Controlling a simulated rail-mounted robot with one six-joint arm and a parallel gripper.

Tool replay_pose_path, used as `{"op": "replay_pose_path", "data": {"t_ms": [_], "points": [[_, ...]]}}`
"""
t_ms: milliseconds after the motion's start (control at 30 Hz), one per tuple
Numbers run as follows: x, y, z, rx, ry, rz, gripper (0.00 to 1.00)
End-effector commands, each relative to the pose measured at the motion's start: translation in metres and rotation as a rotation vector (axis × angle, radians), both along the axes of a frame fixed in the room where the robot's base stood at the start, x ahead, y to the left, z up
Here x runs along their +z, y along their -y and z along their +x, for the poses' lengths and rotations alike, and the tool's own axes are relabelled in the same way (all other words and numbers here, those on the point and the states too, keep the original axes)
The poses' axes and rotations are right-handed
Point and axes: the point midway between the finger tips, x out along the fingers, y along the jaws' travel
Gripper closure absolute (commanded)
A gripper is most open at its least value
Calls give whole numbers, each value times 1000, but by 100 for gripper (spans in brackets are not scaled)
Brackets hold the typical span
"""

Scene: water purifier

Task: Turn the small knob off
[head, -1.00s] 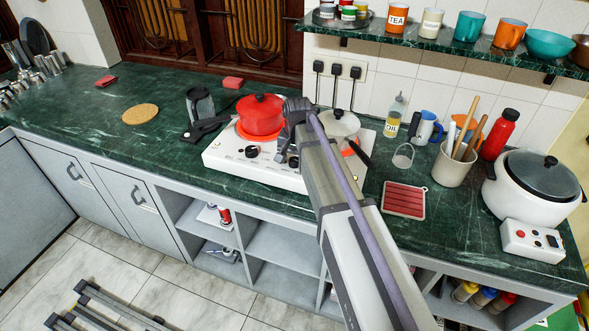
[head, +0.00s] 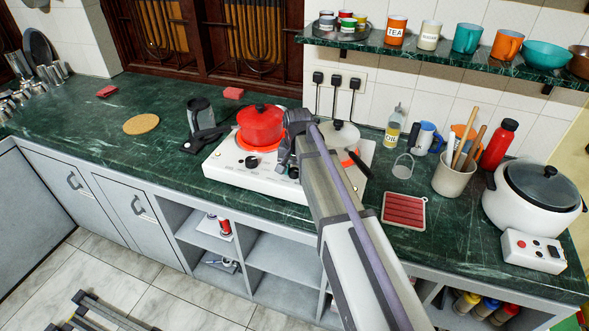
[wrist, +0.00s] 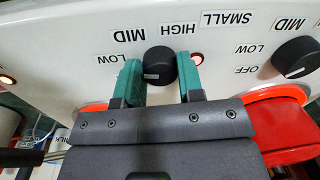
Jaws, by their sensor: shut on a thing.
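In the wrist view, which is upside down, my gripper (wrist: 162,85) has its two green fingers around a black stove knob (wrist: 161,62), one on each side. The knob has LOW, MID and HIGH labels around it, and a small white mark shows on its lower left. A SMALL label (wrist: 228,19) sits between this knob and a second black knob (wrist: 295,58), labelled OFF, LOW and MID. In the head view my gripper (head: 284,162) is at the front of the white stove (head: 235,180); the arm hides part of it.
A red pot (head: 260,126) stands on the left burner, and a lidded pan (head: 343,135) is on the right behind my arm. Orange-red burner rings (wrist: 88,108) show in the wrist view. A lit red lamp (wrist: 197,58) is beside the held knob. A red trivet (head: 404,210) lies to the right.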

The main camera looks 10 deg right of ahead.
Motion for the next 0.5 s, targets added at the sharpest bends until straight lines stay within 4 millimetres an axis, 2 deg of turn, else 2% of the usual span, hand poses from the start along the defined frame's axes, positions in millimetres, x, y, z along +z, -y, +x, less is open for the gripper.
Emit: {"op": "replay_pose_path", "data": {"t_ms": [267,500], "points": [[0,0,0,128,1,1,89],[0,0,1,328,1,1,89]]}}
